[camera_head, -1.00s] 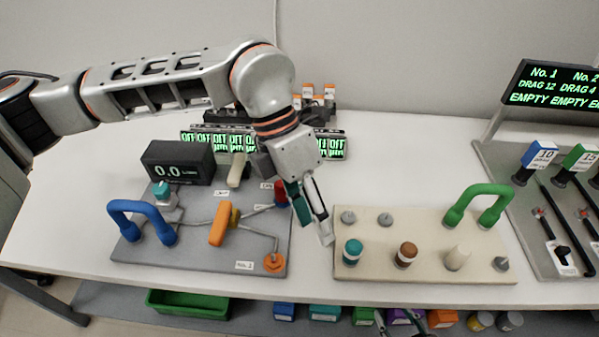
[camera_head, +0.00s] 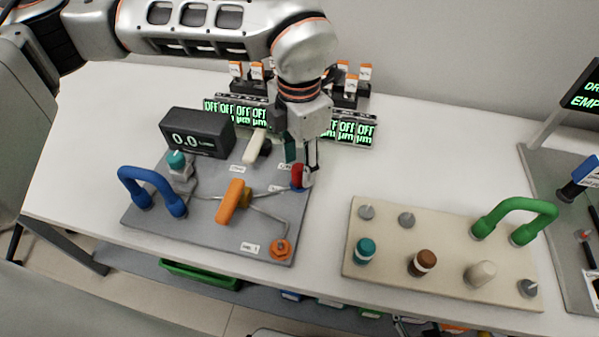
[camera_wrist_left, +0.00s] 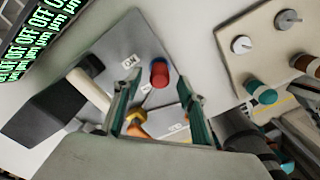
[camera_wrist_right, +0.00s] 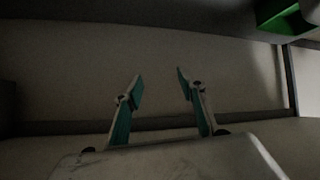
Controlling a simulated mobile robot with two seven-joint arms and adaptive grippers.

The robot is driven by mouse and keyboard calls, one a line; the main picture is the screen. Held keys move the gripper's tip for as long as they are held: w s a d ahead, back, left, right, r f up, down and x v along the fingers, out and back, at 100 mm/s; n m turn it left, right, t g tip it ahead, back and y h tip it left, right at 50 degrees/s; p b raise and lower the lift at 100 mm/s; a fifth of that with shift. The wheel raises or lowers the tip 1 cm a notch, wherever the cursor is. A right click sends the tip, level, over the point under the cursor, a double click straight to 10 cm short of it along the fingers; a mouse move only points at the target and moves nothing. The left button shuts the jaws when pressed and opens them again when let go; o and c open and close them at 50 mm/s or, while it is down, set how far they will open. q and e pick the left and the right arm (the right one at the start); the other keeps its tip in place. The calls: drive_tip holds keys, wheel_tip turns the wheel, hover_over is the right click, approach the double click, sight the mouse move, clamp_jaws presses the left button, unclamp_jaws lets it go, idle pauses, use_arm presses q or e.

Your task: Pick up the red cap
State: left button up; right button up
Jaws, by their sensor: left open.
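The red cap (camera_head: 297,173) sits on a blue port at the right edge of the grey valve board (camera_head: 215,240) in the head view. It also shows in the left wrist view (camera_wrist_left: 159,72), ahead of and between the fingers. My left gripper (camera_head: 302,165) is open and points down right at the cap, with a finger partly in front of it. In the left wrist view the left fingers (camera_wrist_left: 160,100) stand apart with nothing between their pads. My right gripper (camera_wrist_right: 160,80) is open and empty in the right wrist view, in a dark area.
A beige board (camera_head: 375,245) with teal, brown and cream caps, bare pegs and a green handle (camera_head: 515,205) stands at the right. A blue handle (camera_head: 150,180), an orange handle (camera_head: 232,202) and a black display (camera_head: 197,132) are left of my gripper. Clear table lies between the boards.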

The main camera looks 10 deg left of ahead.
sight(299, 166)
use_arm(q)
drive_tip(key=shift+f, duration=1)
drive_tip(key=c, duration=1)
drive_tip(key=shift+o, duration=0.3)
use_arm(e)
drive_tip(key=shift+w+d+r, duration=0.15)
drive_tip(key=shift+w, duration=0.25)
drive_tip(key=shift+s, duration=0.1)
use_arm(q)
drive_tip(key=shift+r, duration=0.2)
wheel_tip(299, 166, up, 20)
drive_tip(key=p, duration=0.2)
use_arm(e)
drive_tip(key=shift+s+a+r, duration=0.2)
drive_tip(key=shift+a+r, duration=0.1)
drive_tip(key=shift+r, duration=0.3)
